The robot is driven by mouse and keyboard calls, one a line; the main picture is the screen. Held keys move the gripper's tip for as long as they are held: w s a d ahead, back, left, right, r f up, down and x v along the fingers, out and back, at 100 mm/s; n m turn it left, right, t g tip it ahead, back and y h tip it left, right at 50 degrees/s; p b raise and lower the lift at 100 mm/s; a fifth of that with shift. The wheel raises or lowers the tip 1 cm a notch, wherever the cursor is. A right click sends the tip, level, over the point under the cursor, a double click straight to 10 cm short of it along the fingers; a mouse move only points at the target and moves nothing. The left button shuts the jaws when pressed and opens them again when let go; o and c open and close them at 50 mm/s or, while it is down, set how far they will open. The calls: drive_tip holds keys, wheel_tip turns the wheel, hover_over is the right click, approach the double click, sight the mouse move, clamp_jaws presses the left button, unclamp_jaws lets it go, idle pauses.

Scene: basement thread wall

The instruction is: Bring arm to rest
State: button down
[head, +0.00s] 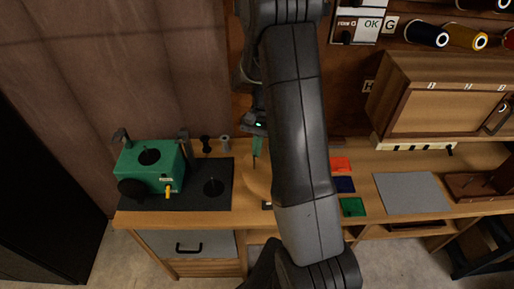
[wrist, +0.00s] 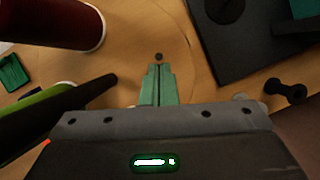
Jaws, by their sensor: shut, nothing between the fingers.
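My gripper (head: 256,160) hangs above the wooden workbench, just left of my dark arm link in the head view. In the wrist view its green fingers (wrist: 158,72) are together with nothing between them. They point at a bare part of the bench, near a small dark hole. My arm is bent and crosses the middle of the head view, hiding part of the bench and the wall behind it.
A green machine (head: 150,166) stands on a black mat (head: 215,200) at left, with a black spool (head: 206,143) behind. Red (head: 340,164), blue and green squares and a grey mat (head: 410,193) lie right. A dark red cylinder (wrist: 60,22) is near my gripper.

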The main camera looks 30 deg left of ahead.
drive_tip(key=b+v, duration=0.1)
drive_tip(key=v, duration=0.6)
drive_tip(key=shift+r, duration=0.25)
drive_tip(key=shift+f, duration=0.15)
drive_tip(key=p+x, duration=0.1)
drive_tip(key=x, duration=0.6)
drive_tip(key=shift+f, duration=0.15)
drive_tip(key=shift+w+m, duration=0.2)
drive_tip(key=shift+m, duration=0.1)
drive_tip(key=shift+r, duration=0.2)
